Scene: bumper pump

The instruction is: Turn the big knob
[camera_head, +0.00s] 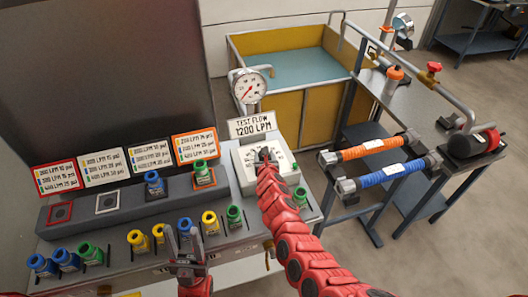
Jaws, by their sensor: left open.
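The big knob (264,152) is a dark knob on a white dial plate (247,160) at the right end of the grey bench, under the "TEST FLOW 1200 LPM" sign (252,126). My right arm reaches up from the lower right, and its end, with the right gripper (265,159), is at the knob. The arm covers much of the knob, so its pointer and the fingers' grip are hidden. My left gripper (185,243) is open and empty at the bottom, over the bench's front, apart from the knob.
A round gauge (249,86) stands behind the sign. Blue, yellow and green fittings line the bench front, some close to my left gripper. A grey block (130,203) with sockets and colour cards lies behind them.

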